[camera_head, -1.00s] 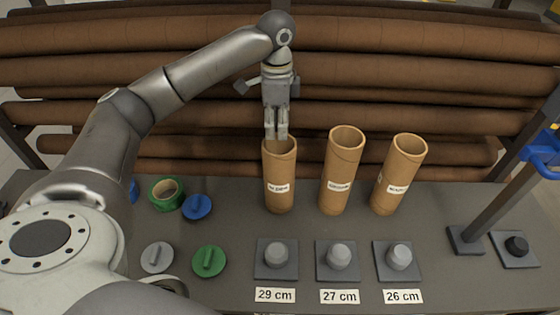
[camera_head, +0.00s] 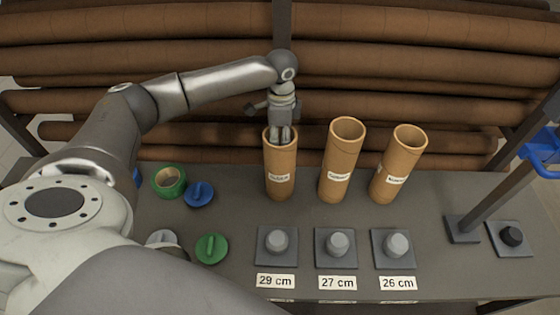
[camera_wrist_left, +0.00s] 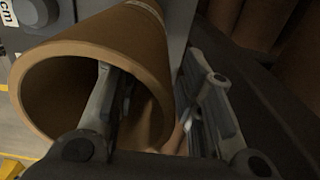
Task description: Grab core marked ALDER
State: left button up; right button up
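Three brown cardboard cores stand on the grey table. The left one (camera_head: 280,165) bears a white label that seems to read ALDER, though it is blurred. My left gripper (camera_head: 280,138) points down at this core's top rim. In the left wrist view, one finger is inside the open mouth of the core (camera_wrist_left: 62,52) and the other is outside its wall. The fingers (camera_wrist_left: 165,100) are apart with the wall between them, and a gap shows beside the outer finger. My right gripper is out of view.
The middle core (camera_head: 342,165) and right core (camera_head: 398,168) stand to the right. Pegged bases lie in front with 29 cm (camera_head: 275,281), 27 cm and 26 cm labels. Green tape (camera_head: 168,182) and blue (camera_head: 199,194) and green (camera_head: 211,249) caps lie left. Large brown rolls fill the back.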

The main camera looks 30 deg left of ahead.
pick_arm(q)
jog(key=shift+s+f, duration=0.1)
jog(key=shift+f, duration=0.1)
grip_shut()
jog(key=shift+r, duration=0.15)
dwell(0.4)
